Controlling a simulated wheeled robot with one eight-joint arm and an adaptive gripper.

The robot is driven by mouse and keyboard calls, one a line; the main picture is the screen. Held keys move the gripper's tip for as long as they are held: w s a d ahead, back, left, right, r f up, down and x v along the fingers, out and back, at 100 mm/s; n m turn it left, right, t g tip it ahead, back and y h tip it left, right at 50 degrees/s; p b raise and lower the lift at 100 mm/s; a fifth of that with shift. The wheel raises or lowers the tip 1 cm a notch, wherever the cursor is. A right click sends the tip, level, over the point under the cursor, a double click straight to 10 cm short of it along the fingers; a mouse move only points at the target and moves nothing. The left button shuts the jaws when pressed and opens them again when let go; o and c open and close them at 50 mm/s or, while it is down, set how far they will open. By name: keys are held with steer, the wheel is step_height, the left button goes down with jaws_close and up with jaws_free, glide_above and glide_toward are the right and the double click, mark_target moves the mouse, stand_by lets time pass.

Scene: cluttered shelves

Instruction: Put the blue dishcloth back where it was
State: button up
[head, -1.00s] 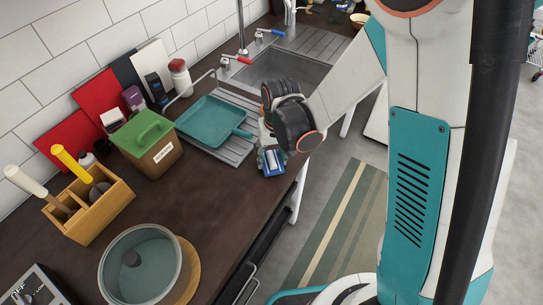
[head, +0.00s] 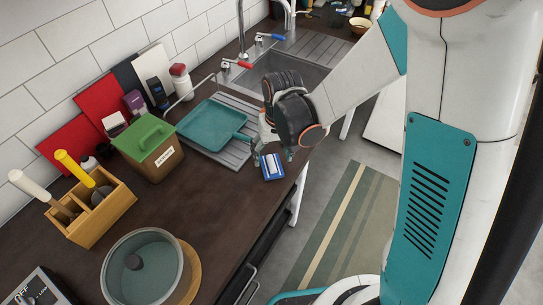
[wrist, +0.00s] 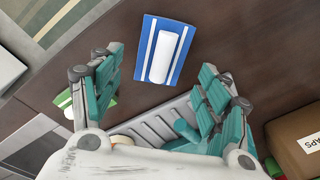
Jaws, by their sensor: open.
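The blue dishcloth (head: 272,166), with white stripes, lies on the dark countertop near its front edge, right of the drainboard. In the wrist view the dishcloth (wrist: 179,65) lies flat beyond my fingertips, with a broad white band along its middle. My gripper (head: 271,150) is just beyond the cloth in the head view, its fingers partly hidden by my wrist. In the wrist view my gripper (wrist: 158,76) has its teal fingers spread wide, with nothing between them; the cloth looks apart from both.
A teal pan-like tray (head: 212,125) rests on the grey drainboard (head: 234,153), beside the sink (head: 285,72). Bare counter (head: 205,195) lies between pot and drainboard.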

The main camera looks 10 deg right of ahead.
mark_target(275, 163)
step_height(275, 163, up, 9)
steer(key=p, duration=0.2)
steer(key=shift+s+d+f, duration=0.15)
steer(key=shift+s+d, duration=0.1)
steer(key=shift+d, duration=0.05)
steer(key=shift+d, duration=0.1)
steer(key=s+d+r+m+t, duration=0.1)
steer(key=s+d+r+t, duration=0.5)
steer(key=s+d+r, duration=0.7)
steer(key=shift+r+h+b, duration=0.35)
steer(key=shift+r+h, duration=0.05)
steer(key=shift+r, duration=0.2)
stand_by(0.5)
